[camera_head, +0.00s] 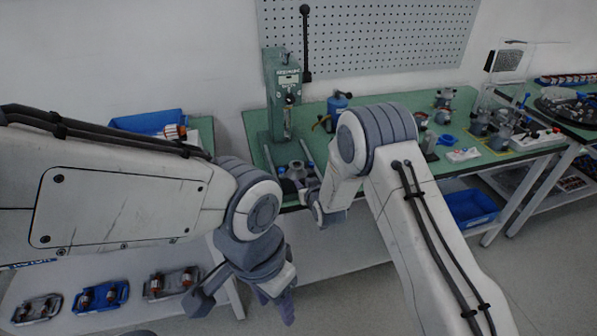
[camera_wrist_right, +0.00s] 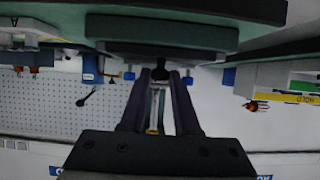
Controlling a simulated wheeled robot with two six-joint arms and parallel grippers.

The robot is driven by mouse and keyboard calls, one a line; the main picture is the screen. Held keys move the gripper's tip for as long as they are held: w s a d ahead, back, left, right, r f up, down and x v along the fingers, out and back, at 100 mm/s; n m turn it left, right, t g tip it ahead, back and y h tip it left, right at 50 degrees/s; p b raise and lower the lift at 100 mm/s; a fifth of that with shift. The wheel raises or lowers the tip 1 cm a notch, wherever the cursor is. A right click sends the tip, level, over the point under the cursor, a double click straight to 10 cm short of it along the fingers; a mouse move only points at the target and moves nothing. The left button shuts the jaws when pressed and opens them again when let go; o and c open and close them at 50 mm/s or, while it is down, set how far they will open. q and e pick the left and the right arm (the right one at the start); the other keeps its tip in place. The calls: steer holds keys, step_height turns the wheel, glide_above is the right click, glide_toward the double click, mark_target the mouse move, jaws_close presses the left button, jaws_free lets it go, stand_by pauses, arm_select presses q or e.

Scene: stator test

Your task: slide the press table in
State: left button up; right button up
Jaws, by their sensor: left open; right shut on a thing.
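The green press (camera_head: 283,105) stands at the back left of the green workbench. Its press table, with small grey parts near it (camera_head: 296,170), is at the foot of the press and partly hidden by my right arm. My right gripper (camera_head: 318,210) is at the bench's front edge, before the press. My left gripper (camera_head: 243,298) is open and empty, low in front of the bench and clear of the press.
Several grey parts and a white box (camera_head: 463,155) are farther right on the bench. A blue bin (camera_head: 471,207) sits under it. A white shelf at lower left holds several motor parts on trays (camera_head: 101,296).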

mark_target(298, 171)
steer(key=shift+w+a+f+b, duration=0.1)
steer(key=shift+w+a+b, duration=0.35)
steer(key=shift+w, duration=0.55)
steer(key=shift+w+a+r+b, duration=0.1)
steer(key=shift+w+a+b, duration=0.1)
steer(key=shift+w+b, duration=0.55)
steer(key=shift+w+a+f+b, duration=0.1)
steer(key=shift+w+a+b, duration=0.25)
steer(key=shift+w, duration=0.85)
steer(key=shift+w+a+b, duration=0.35)
steer(key=shift+w+b, duration=0.25)
steer(key=shift+w, duration=0.45)
steer(key=shift+w+a+b, duration=0.3)
steer(key=shift+w+b, duration=0.3)
steer(key=shift+w, duration=0.45)
steer(key=shift+w+a+b, duration=0.35)
steer(key=shift+w+b, duration=0.25)
steer(key=shift+w, duration=0.45)
steer(key=o, duration=0.7)
steer(key=shift+c, duration=0.2)
steer(key=shift+r+p+v, duration=0.2)
steer(key=shift+p+v, duration=0.4)
steer(key=shift+v, duration=0.8)
steer(key=shift+p+v, duration=0.35)
steer(key=shift+v, duration=1.2)
